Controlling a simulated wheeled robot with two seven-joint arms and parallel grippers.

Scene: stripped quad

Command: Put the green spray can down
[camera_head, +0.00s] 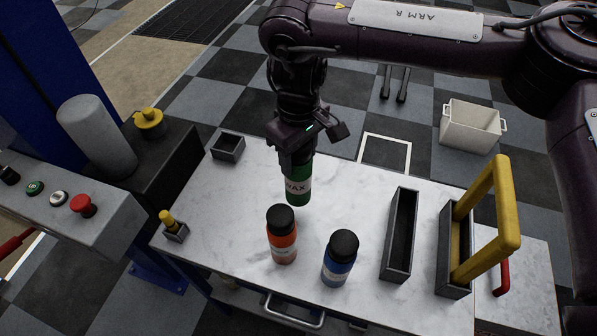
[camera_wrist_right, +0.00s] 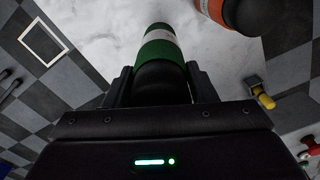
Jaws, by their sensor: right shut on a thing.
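The green spray can (camera_head: 298,189) has a white label with dark letters and is upright in the head view, over the white marble-topped table (camera_head: 345,190). My right gripper (camera_head: 297,158) comes down from above and is shut on the can's dark top. In the right wrist view the can (camera_wrist_right: 160,52) sits between the two fingers of my right gripper (camera_wrist_right: 160,85). I cannot tell whether the can's base touches the table. My left gripper is not in view.
An orange can (camera_head: 283,240) and a blue can (camera_head: 340,262) stand in front of the green can. Right of them are a narrow dark tray (camera_head: 401,235) and a holder with a yellow handle (camera_head: 492,215). A small dark box (camera_head: 228,147) sits at the back left.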

